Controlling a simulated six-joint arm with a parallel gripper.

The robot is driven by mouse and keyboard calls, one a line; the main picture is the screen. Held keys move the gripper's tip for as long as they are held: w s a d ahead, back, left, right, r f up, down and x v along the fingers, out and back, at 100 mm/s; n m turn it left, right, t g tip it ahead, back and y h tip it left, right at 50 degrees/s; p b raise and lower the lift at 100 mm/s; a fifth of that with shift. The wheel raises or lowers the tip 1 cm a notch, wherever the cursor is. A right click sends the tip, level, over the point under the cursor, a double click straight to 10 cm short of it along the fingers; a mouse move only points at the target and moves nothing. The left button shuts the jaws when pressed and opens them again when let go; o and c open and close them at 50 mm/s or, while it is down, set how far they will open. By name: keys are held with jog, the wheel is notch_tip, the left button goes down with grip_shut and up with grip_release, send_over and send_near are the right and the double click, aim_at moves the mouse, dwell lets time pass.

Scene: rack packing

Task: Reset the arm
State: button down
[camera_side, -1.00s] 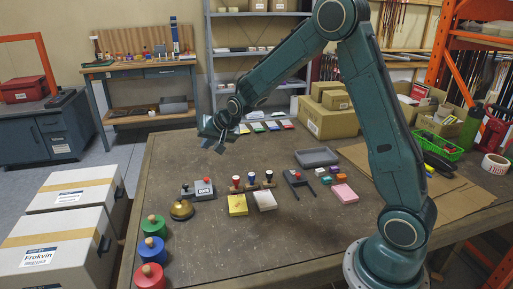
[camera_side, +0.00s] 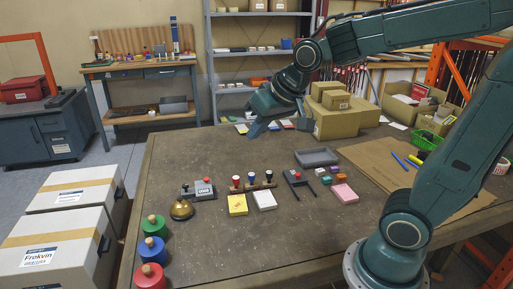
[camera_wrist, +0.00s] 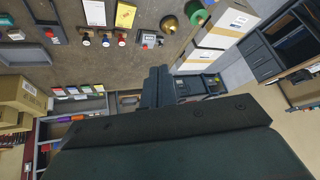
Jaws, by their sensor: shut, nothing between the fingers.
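My gripper (camera_side: 278,127) is in the air over the back part of the work table (camera_side: 225,240), left of the cardboard boxes. It is shut and empty, with its fingers pointing down. It also shows in the wrist view (camera_wrist: 159,82), where its fingers appear dark. It touches nothing that I can see. It hides part of the row of coloured pads behind it in the side view.
A stamp rack (camera_side: 254,184), a yellow pad (camera_side: 237,204), a brass bell (camera_side: 181,209) and a grey tray (camera_side: 317,157) lie on the table. Knobbed coloured pots (camera_side: 152,250) line the left edge. Cardboard boxes (camera_side: 335,122) stand at the back. The table's front middle is clear.

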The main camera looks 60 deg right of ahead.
jog(key=s+a+n+g, duration=0.1)
jog(key=s+a+n, duration=0.1)
jog(key=s, duration=1.3)
jog(key=shift+f+n, duration=0.3)
jog(key=shift+n, duration=0.3)
